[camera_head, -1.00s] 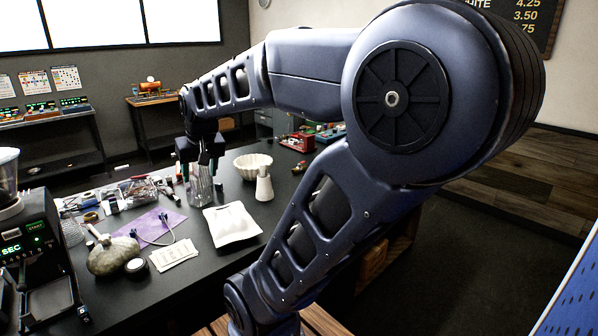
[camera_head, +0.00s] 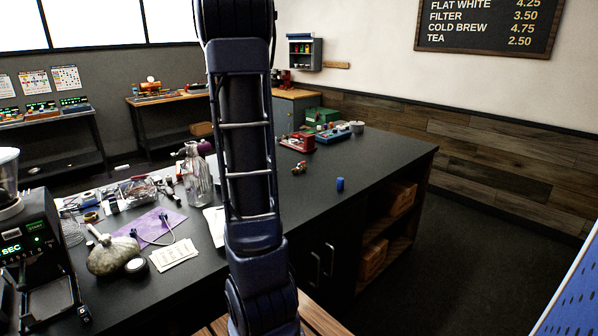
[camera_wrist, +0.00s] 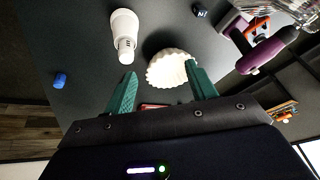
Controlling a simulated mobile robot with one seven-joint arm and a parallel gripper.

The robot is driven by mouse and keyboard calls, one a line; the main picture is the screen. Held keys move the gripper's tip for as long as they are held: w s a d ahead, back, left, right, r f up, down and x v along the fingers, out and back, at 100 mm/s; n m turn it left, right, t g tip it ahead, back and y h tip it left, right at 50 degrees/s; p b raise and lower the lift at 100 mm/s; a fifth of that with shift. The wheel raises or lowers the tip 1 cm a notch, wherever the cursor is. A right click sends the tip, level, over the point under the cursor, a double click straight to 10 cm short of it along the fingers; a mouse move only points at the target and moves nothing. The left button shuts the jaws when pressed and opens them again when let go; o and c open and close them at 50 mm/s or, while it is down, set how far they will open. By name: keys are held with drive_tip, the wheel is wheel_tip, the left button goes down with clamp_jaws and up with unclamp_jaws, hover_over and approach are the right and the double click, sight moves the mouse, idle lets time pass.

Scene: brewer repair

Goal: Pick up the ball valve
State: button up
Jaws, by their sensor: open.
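A small brass-coloured fitting with red parts, which looks like the ball valve (camera_head: 299,167), lies on the dark worktop (camera_head: 372,168) in the head view, just right of my arm. It is too small there to make out in detail. In the wrist view I cannot clearly pick it out. My gripper (camera_wrist: 160,76) is open there, with its two green fingers apart and nothing held between them. A white fluted bowl (camera_wrist: 168,70) shows beyond and between the fingertips. My gripper is out of sight in the head view.
A blue cylinder (camera_head: 340,184) stands right of the fitting. A red device (camera_head: 297,142) sits behind it. A glass bottle (camera_head: 196,178) stands left of my arm. A white bottle (camera_wrist: 125,30) and a purple tool (camera_wrist: 265,48) show in the wrist view. The right worktop is mostly clear.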

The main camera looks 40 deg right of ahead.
drive_tip(key=w+d+f+m+g+h, duration=0.1)
drive_tip(key=w+d+f+m, duration=0.15)
drive_tip(key=d, duration=0.55)
drive_tip(key=w+d+f+m+h, duration=0.1)
drive_tip(key=w+d+f, duration=0.1)
drive_tip(key=d+f, duration=0.35)
drive_tip(key=m+g+h, duration=0.1)
drive_tip(key=m, duration=0.1)
approach(299, 165)
drive_tip(key=x, duration=0.5)
drive_tip(key=shift+f, duration=0.4)
drive_tip(key=shift+d+x, duration=0.2)
drive_tip(key=shift+x, duration=2.4)
drive_tip(key=shift+w+r, duration=0.15)
drive_tip(key=shift+w, duration=0.05)
drive_tip(key=c, duration=1.2)
drive_tip(key=shift+r, duration=0.15)
